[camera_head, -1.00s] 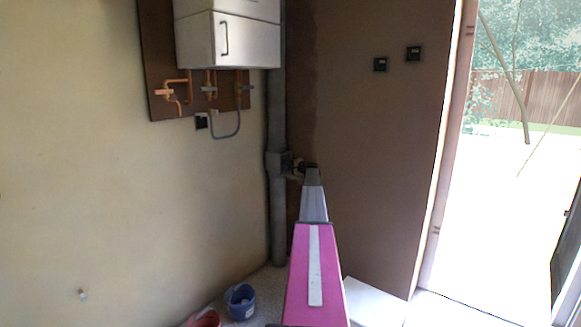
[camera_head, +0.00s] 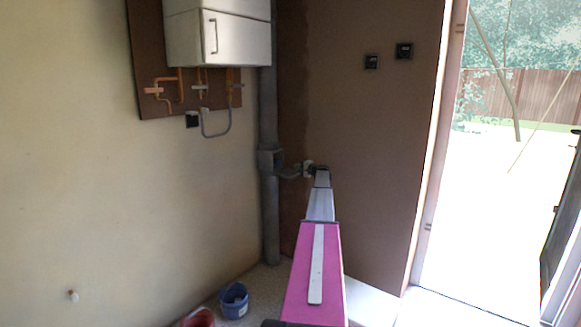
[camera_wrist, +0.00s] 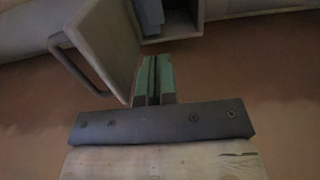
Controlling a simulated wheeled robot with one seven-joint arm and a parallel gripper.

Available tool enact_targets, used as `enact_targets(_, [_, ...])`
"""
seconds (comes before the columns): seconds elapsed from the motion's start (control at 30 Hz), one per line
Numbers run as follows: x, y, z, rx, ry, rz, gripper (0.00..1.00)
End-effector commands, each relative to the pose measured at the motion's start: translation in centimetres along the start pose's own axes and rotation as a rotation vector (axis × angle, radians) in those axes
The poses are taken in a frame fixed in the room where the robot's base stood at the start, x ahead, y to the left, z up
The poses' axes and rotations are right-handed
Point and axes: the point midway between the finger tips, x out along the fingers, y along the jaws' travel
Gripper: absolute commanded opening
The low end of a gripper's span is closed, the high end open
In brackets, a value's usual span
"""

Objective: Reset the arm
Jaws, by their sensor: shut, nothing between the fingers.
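My gripper (camera_wrist: 152,82) shows in the wrist view as two narrow fingers with green inner faces, shut together with nothing between them. A dark bar with screws crosses below the fingers. In the head view my pink and grey arm stretches away from me, up the middle of the picture towards the brown wall. The gripper's fingers are too small to make out there. In the wrist view a grey panel with a bar handle (camera_wrist: 75,65) stands left of the fingers, beside an open box-like recess (camera_wrist: 178,20). I cannot tell whether the fingers touch the panel.
A white wall cabinet (camera_head: 238,38) hangs over copper pipes at the upper left. A grey vertical pipe (camera_head: 270,220) runs down the corner, near my arm's far end. A blue bucket (camera_head: 234,302) and a red bucket (camera_head: 198,318) stand low left. A bright doorway opens right.

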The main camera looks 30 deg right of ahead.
Motion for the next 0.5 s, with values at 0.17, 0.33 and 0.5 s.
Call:
enact_targets(0.17, [-1.2, 0.0, 0.1, 0.000, -0.001, 0.000, 0.00])
enact_targets(0.33, [-1.0, 0.3, 0.9, -0.003, -0.009, 0.009, 0.00])
enact_targets(0.5, [0.6, 2.4, 7.4, -0.027, -0.063, 0.085, 0.00])
